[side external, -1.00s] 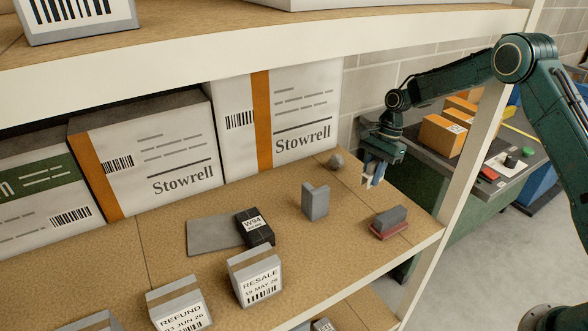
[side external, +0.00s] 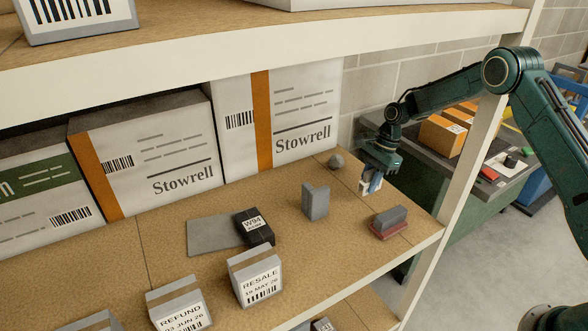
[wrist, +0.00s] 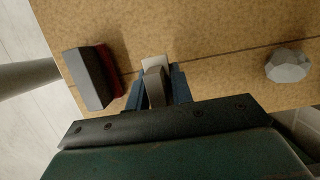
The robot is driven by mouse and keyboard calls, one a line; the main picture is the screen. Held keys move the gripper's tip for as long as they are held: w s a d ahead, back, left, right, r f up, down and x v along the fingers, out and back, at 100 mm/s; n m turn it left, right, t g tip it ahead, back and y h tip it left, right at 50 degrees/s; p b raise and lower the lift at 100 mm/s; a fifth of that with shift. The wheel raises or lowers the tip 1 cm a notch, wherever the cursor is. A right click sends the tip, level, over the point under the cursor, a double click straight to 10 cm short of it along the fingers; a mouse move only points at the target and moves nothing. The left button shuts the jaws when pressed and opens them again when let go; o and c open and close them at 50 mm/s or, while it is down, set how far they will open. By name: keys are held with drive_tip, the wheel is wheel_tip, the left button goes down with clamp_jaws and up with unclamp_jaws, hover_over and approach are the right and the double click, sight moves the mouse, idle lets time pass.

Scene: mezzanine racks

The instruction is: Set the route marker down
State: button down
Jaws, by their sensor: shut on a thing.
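My gripper (side external: 372,182) is over the right part of the shelf board, pointing down. It is shut on a small grey and white piece, which I take to be the route marker (wrist: 155,84). In the wrist view the piece sits between the blue fingers (wrist: 156,92). In the side view the fingers and palm hide most of it. Its lower end is close to the board; I cannot tell if it touches.
A grey block with a red base (side external: 389,222) stands nearby, in front. A grey faceted lump (side external: 336,161) and a grey upright block (side external: 315,201) are left of my gripper. A rack post (side external: 462,185) stands at right. A black W94 piece (side external: 255,228) lies further left.

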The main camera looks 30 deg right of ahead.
sight(362, 203)
drive_tip(key=shift+f, duration=2)
drive_tip(key=shift+f, duration=0.15)
drive_tip(key=c, duration=1.2)
unclamp_jaws()
drive_tip(key=shift+c, duration=0.2)
drive_tip(key=v, duration=1.2)
drive_tip(key=shift+s, duration=0.1)
